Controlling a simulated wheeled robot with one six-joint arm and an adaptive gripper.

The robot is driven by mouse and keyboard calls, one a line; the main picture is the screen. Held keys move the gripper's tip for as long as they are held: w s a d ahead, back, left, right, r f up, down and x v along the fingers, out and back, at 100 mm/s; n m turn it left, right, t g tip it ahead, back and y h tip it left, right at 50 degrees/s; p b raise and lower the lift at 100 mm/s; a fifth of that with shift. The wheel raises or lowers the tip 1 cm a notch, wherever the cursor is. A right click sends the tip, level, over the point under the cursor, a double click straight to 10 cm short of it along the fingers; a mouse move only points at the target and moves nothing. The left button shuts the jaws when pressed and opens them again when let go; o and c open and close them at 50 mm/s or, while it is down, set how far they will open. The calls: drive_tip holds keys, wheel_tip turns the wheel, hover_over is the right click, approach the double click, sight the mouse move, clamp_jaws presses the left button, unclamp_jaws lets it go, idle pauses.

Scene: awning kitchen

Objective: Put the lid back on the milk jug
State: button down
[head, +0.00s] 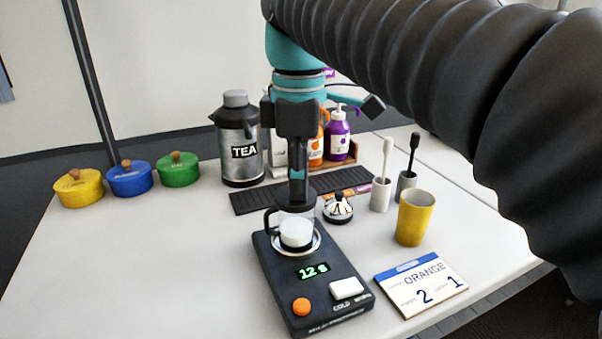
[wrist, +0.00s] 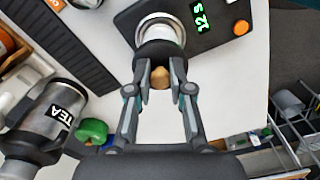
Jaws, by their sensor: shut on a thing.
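The glass milk jug (head: 295,232) holds white milk and stands on the dark frother base (head: 272,275), its black handle to the left. My gripper (head: 297,190) points down directly above the jug. In the wrist view my gripper (wrist: 160,78) is shut on the tan knob (wrist: 160,74) of the dark lid (wrist: 158,50). The lid is at the jug's mouth in both views. I cannot tell whether it rests fully on the rim. In the wrist view, the jug's silvery lower part or its seat (wrist: 160,27) shows beyond the lid.
A TEA flask (head: 239,140) and bottles stand behind. Colored pots (head: 129,178) are at left. An ORANGE card (head: 420,284) lies front right.

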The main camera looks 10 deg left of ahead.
idle(0.4)
drive_tip(key=c, duration=1)
unclamp_jaws()
drive_tip(key=shift+o, duration=0.4)
drive_tip(key=o, duration=0.4)
drive_tip(key=shift+o, duration=0.2)
drive_tip(key=shift+w+r+p, duration=0.1)
drive_tip(key=shift+r+p, duration=0.55)
drive_tip(key=shift+r, duration=2.85)
